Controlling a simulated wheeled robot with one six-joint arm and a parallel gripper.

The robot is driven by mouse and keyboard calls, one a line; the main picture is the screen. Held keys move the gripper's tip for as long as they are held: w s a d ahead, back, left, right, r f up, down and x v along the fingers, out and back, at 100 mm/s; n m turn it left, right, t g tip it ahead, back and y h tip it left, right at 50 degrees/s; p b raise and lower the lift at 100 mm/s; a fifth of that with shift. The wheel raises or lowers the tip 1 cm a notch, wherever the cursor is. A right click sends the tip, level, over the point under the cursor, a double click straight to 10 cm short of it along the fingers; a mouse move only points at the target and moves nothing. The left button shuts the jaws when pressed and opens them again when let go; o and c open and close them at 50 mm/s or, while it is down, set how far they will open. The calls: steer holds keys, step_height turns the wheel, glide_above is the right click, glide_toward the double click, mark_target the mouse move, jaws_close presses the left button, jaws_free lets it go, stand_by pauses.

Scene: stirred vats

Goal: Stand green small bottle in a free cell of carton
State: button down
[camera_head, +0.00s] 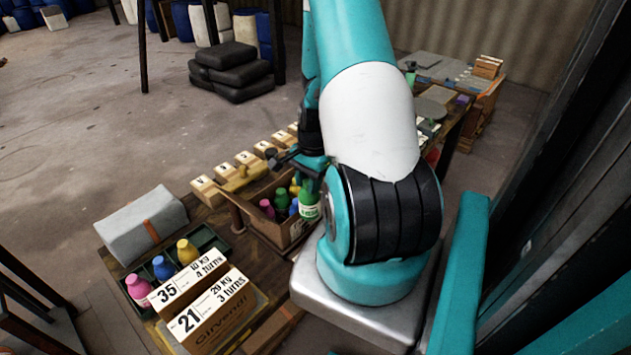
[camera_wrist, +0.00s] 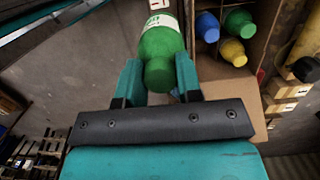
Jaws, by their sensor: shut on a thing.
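My gripper (camera_wrist: 160,80) is shut on a green small bottle (camera_wrist: 160,42), with the bottle between its two teal fingers in the wrist view. In the head view the green bottle (camera_head: 309,206) with a white label is at the right side of the carton (camera_head: 287,243), and my arm partly hides this area. The carton (camera_wrist: 262,47) stands to the right of the held bottle in the wrist view. Inside it are blue, green and yellow bottles. In the head view pink, green and blue bottles show in it. I cannot tell which cells are free.
A dark green tray (camera_head: 207,238) at the left holds pink, blue and yellow bottles. Boxes with number cards (camera_head: 207,310) stand at the front. A grey wrapped block (camera_head: 142,225) lies behind the tray.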

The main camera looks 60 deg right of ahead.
steer(key=w, duration=0.9)
steer(key=shift+w+a, duration=0.2)
steer(key=shift+w, duration=0.1)
steer(key=shift+f+b, duration=0.15)
steer(key=shift+b, duration=0.15)
steer(key=shift+f+b, duration=0.45)
steer(key=shift+f, duration=0.45)
steer(key=shift+f+b, duration=1)
steer(key=shift+f, duration=0.35)
steer(key=shift+f+b, duration=0.7)
steer(key=shift+f, duration=0.2)
